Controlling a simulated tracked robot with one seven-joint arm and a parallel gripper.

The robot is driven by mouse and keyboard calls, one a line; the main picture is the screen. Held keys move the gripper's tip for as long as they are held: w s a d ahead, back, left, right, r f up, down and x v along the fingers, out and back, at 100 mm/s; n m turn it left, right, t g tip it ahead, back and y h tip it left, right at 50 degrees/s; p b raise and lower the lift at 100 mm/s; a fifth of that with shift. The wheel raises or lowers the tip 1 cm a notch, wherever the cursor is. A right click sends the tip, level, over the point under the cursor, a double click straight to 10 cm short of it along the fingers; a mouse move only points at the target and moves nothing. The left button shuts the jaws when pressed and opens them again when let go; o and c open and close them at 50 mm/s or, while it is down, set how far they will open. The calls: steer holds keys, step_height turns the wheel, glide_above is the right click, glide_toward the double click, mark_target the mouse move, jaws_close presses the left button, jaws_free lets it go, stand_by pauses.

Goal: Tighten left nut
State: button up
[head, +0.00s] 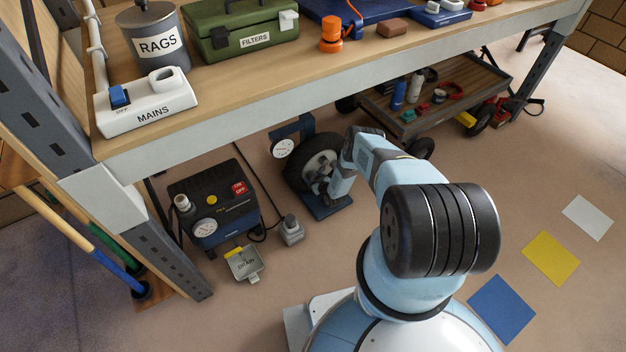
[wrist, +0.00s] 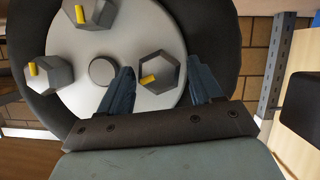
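A wheel with a black tyre (head: 298,174) stands on a blue base below the bench. In the wrist view its pale hub (wrist: 110,50) carries three grey hex nuts with yellow marks: one at picture left (wrist: 55,76), one at the top (wrist: 100,13) and one at picture right (wrist: 165,72). The marks on the first two stand near upright; the mark on the picture-right nut is tilted nearly flat. My gripper (wrist: 161,64) is open, its fingers either side of the picture-right nut with narrow gaps showing. Which nut is the task's left one I cannot tell.
A white dial gauge (head: 283,148) stands beside the wheel. A dark compressor (head: 215,205), a drain tray (head: 244,264) and a small grey block (head: 291,231) are on the floor to the left. The bench edge (head: 330,100) overhangs; a wheeled cart (head: 400,115) is behind right.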

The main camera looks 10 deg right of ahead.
steer(key=c, duration=0.8)
steer(key=shift+d+m+g+y, duration=0.2)
steer(key=shift+m+g+y, duration=0.2)
steer(key=shift+m+y, duration=0.95)
steer(key=shift+m+h, duration=0.25)
steer(key=o, duration=1)
steer(key=shift+o, duration=0.2)
steer(key=v, duration=1.3)
steer(key=shift+s, duration=0.3)
